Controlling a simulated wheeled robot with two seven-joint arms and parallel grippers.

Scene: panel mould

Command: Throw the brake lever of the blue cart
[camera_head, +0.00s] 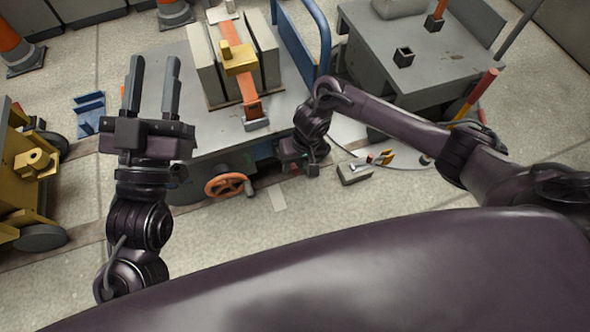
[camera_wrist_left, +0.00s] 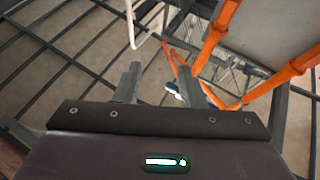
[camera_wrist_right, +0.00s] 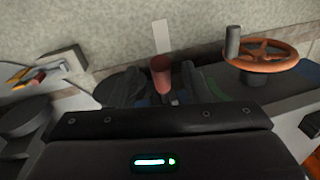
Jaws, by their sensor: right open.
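The blue cart (camera_head: 211,133) stands ahead, with a grey deck and a blue rail (camera_head: 294,42). In the right wrist view a lever with a dull red grip (camera_wrist_right: 160,75) stands between the spread fingers of my right gripper (camera_wrist_right: 165,88). I cannot tell whether they touch it. In the head view this gripper (camera_head: 304,166) points down at the cart's near right side and hides the lever.
An orange handwheel (camera_head: 229,186) sits on the cart's near side. Grey panels (camera_head: 205,65) stand strapped on the deck. A grey table (camera_head: 430,60) is at right, a yellow machine (camera_head: 30,165) at left.

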